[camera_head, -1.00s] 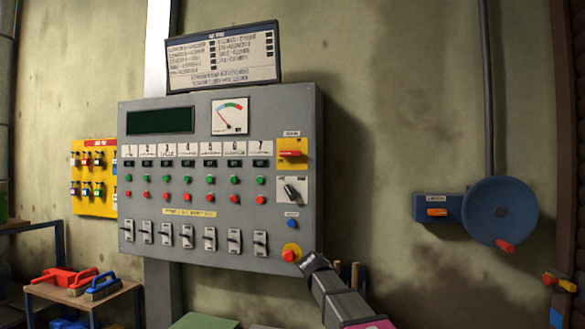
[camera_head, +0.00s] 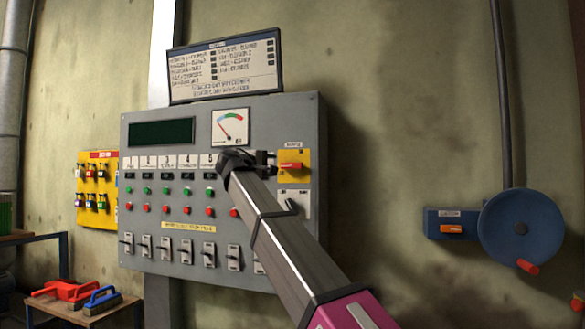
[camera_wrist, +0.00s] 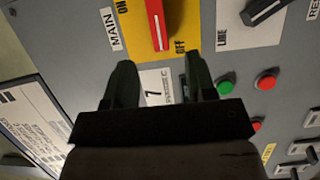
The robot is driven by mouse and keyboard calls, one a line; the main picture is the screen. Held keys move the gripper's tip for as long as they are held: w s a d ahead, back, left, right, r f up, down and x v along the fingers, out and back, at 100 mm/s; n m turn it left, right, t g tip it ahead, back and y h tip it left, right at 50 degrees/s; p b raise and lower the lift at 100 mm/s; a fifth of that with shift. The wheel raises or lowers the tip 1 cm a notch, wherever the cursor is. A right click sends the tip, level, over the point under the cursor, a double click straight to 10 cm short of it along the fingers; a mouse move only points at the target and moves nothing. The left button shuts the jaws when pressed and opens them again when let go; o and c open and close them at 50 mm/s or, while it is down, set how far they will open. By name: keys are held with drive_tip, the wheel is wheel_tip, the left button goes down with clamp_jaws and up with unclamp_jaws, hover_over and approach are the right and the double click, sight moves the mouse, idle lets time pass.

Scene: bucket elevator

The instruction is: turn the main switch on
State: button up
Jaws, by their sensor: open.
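The main switch is a red handle on a yellow plate (camera_head: 291,160) at the upper right of the grey control panel (camera_head: 310,120). In the wrist view the red handle (camera_wrist: 157,25) lies at the top, between the words ON and OFF, its lower end beside OFF. My gripper (camera_head: 270,160) is just left of the switch in the head view. In the wrist view my gripper (camera_wrist: 159,70) is open and empty, its two fingers apart below the handle's end. I see no contact with the handle. My arm hides part of the panel's right side.
Just below the main switch is a black line switch on a white plate (camera_wrist: 250,25), partly hidden by my arm in the head view. Green and red buttons (camera_wrist: 265,82) lie close to my fingers. A blue wheel (camera_head: 520,228) is on the wall at right.

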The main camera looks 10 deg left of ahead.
sight(289, 166)
drive_tip(key=x, duration=1)
drive_tip(key=shift+w+r, duration=0.15)
drive_tip(key=shift+w, duration=0.1)
drive_tip(key=shift+c, duration=0.3)
drive_tip(key=c, duration=0.9)
